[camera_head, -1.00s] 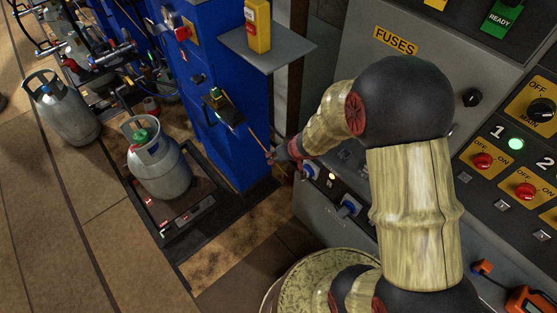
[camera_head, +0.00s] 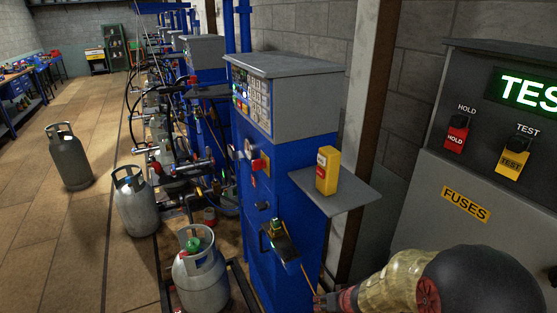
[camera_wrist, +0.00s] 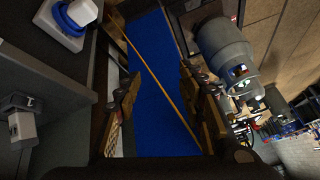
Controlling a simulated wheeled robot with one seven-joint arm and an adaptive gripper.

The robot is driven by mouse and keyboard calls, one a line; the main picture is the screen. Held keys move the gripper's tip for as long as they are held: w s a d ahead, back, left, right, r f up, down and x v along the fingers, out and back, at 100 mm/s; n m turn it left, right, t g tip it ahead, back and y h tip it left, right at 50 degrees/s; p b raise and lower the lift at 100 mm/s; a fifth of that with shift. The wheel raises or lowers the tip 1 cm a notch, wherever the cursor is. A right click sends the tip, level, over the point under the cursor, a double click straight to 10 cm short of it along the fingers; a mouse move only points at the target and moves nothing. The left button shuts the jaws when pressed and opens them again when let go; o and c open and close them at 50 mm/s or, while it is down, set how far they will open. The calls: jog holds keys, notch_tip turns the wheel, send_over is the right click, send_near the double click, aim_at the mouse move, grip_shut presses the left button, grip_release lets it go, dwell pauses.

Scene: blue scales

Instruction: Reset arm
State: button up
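My arm (camera_head: 400,282) reaches in from the lower right of the head view, its black rounded joint nearest the camera. My gripper (camera_head: 320,300) is small at the bottom edge there, partly cut off, in front of the blue scale cabinet (camera_head: 262,172). In the wrist view my gripper (camera_wrist: 160,85) has its two fingers apart, with nothing between them but the blue panel (camera_wrist: 155,60) and a thin orange cable (camera_wrist: 160,88) beyond.
The grey control panel (camera_head: 425,200) stands close at the right. A grey shelf (camera_head: 345,195) with a yellow device (camera_head: 327,170) juts from the cabinet. Gas cylinders (camera_head: 202,285) stand at the left. Open wooden floor (camera_head: 85,225) lies further left.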

jog(key=s+a+r+m+g+y, duration=0.3)
jog(key=s+a+r, duration=0.6)
jog(key=s+r, duration=0.15)
jog(key=s+d+r+n+t+h, duration=0.1)
jog(key=s+d+r+h, duration=0.1)
jog(key=s+d+r, duration=0.2)
jog(key=s+d+r+n+t+h, duration=0.1)
jog(key=s+d+r+n+h, duration=0.1)
jog(key=s+r, duration=0.8)
notch_tip(320, 180, up, 7)
jog(key=shift+d+t+h, duration=0.3)
jog(key=shift+d+h, duration=0.2)
jog(key=shift+d, duration=0.7)
jog(key=shift+r, duration=0.1)
